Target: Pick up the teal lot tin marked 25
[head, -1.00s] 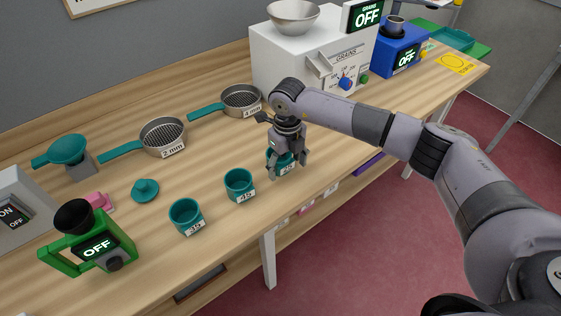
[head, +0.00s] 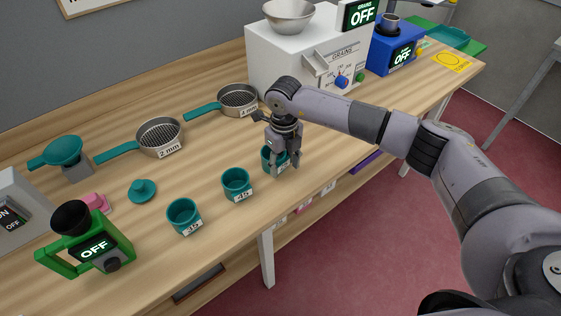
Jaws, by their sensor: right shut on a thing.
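Three small teal tins stand in a row along the front of the wooden bench. The nearest tin (head: 184,216) has a label that seems to read 35, and the middle tin (head: 236,183) seems to read 45. My right gripper (head: 283,163) points down at the far tin (head: 267,158) and is shut on it. The fingers cover part of this tin, and its label is too small and hidden to read surely. It is upright, at or very near the bench top. My left gripper is not in view.
A white grain machine (head: 290,50) and a blue device (head: 385,55) stand behind. Two sieves (head: 160,137) (head: 238,100), a teal lidded piece (head: 142,190) and a green-framed meter (head: 93,250) are left. The bench's front edge (head: 225,228) runs close to the tins.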

